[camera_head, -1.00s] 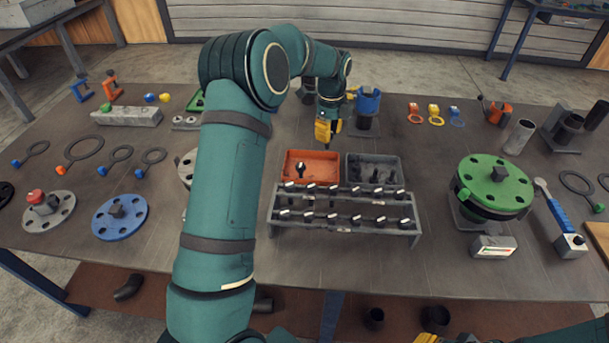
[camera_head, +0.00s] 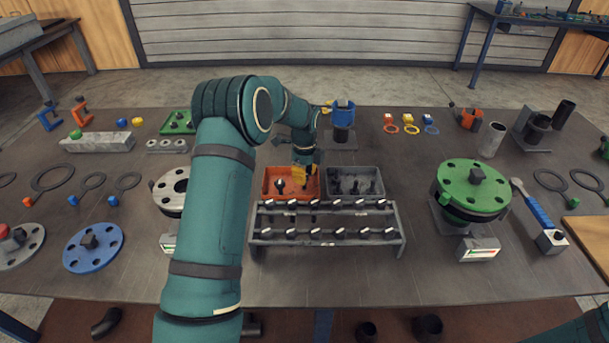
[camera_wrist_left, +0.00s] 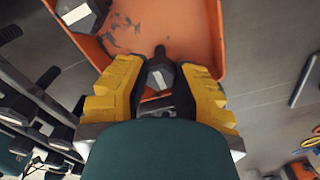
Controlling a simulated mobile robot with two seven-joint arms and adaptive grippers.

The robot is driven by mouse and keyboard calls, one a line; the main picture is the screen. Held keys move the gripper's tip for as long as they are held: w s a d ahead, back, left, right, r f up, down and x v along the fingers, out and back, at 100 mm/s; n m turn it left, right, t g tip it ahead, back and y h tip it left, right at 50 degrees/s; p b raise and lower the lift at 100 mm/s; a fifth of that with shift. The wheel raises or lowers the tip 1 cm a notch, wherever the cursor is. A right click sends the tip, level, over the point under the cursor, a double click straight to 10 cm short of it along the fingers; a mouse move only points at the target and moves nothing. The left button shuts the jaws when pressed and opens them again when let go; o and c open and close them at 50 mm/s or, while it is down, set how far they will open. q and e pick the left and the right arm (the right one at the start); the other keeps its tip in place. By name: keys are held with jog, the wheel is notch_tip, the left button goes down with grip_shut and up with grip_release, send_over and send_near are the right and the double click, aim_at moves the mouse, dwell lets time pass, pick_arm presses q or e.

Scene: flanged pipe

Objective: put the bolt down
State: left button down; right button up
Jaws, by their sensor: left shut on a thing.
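My left gripper (camera_head: 303,174) is at the right part of the orange tray (camera_head: 268,194) in the head view, its fingers low at the tray. In the left wrist view, its yellow fingers (camera_wrist_left: 160,85) are shut on a dark bolt (camera_wrist_left: 160,72) with a pale-topped head. The bolt is over the floor of the orange tray (camera_wrist_left: 185,25); I cannot tell whether it touches it. Another bolt (camera_head: 280,186) is inside the orange tray, left of the gripper; it also shows in the left wrist view (camera_wrist_left: 78,13). My right gripper is out of view.
A grey tray (camera_head: 333,188) with several dark bolts adjoins the orange tray on the right. A grey rack (camera_head: 328,222) with two rows of bolts stands in front. A green flange (camera_head: 472,188) is to the right.

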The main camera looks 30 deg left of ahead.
pick_arm(q)
jog(key=shift+r, duration=0.15)
jog(key=c, duration=0.8)
grip_release()
jog(key=shift+f, duration=0.2)
jog(key=shift+c, duration=0.2)
notch_tip(320, 180, up, 12)
jog(key=p, duration=0.1)
jog(key=shift+r+p, duration=0.2)
jog(key=shift+p, duration=0.2)
jog(key=shift+s+f, duration=0.1)
jog(key=shift+s, duration=0.05)
